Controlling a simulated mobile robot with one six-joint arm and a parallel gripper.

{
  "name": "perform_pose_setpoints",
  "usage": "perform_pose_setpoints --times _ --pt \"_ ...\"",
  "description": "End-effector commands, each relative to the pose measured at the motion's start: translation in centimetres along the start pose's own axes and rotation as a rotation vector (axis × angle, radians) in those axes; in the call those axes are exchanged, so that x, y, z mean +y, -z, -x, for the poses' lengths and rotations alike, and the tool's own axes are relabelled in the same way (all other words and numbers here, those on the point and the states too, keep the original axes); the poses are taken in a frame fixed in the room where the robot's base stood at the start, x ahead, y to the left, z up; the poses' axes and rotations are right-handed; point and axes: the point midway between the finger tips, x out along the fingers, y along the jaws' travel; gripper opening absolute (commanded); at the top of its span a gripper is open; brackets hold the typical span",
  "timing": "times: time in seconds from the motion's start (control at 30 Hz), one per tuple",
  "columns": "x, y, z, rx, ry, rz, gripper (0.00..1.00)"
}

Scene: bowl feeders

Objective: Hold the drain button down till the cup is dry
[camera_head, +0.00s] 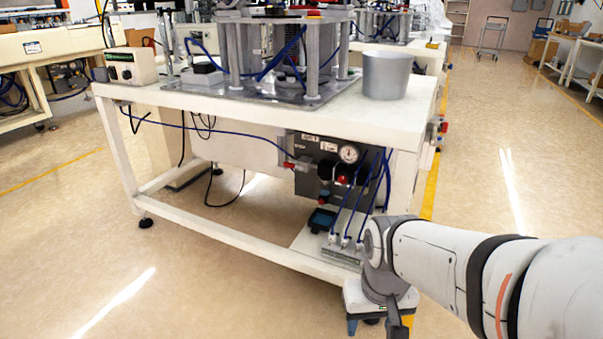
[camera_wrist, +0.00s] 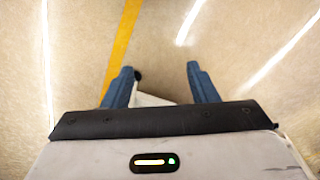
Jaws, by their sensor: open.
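An air-service unit (camera_head: 310,170) with a dark grey panel, a round gauge (camera_head: 349,154) and blue hoses hangs under the white table. A small red knob or button (camera_head: 343,179) shows below the gauge; I cannot tell if it is the drain button. The unit's cup is too small to make out, so any water in it cannot be seen. My gripper (camera_wrist: 160,76) is open and empty, with its two blue fingers apart over the floor. In the head view it hangs low by the table's front right leg, below and right of the unit, touching nothing I can make out.
The white table (camera_head: 300,122) carries a feeder machine and a grey metal bucket (camera_head: 387,74). A lower shelf with hose valves (camera_head: 345,243) sits behind my wrist. A control box (camera_head: 131,66) stands at the left. The floor in front is clear.

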Motion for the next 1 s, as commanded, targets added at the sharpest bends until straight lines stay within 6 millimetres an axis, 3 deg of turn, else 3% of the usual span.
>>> perform_pose_setpoints --times 0.63,1.0 --pt "0.00 0.00 -0.01 0.000 0.000 0.000 0.00" --pt "0.00 0.00 -0.01 0.000 0.000 0.000 0.00"
